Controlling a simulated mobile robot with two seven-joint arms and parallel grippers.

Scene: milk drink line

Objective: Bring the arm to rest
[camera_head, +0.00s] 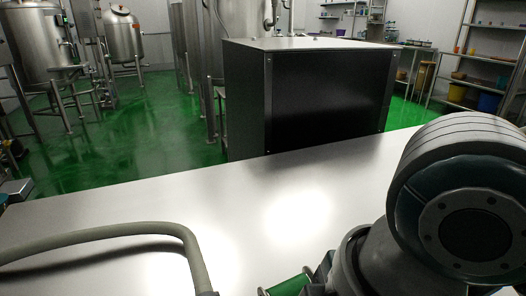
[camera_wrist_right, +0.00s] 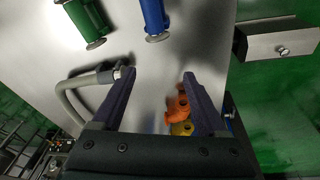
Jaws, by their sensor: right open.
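My right arm (camera_head: 445,205) comes in at the right of the head view, large and close, over the front right of the pale table (camera_head: 200,215). My right gripper (camera_wrist_right: 158,74) is seen in the right wrist view. Its two dark fingers are spread apart with nothing held between them; the bare tabletop shows in the gap. My left arm and left gripper do not show in either view.
A grey hose (camera_head: 130,230) curves over the table. A green cylinder (camera_head: 288,285) lies by my arm. The wrist view also shows a blue cylinder (camera_wrist_right: 153,16), an orange part (camera_wrist_right: 179,106) and a yellow part (camera_wrist_right: 182,128). A black cabinet (camera_head: 325,95) stands behind the table.

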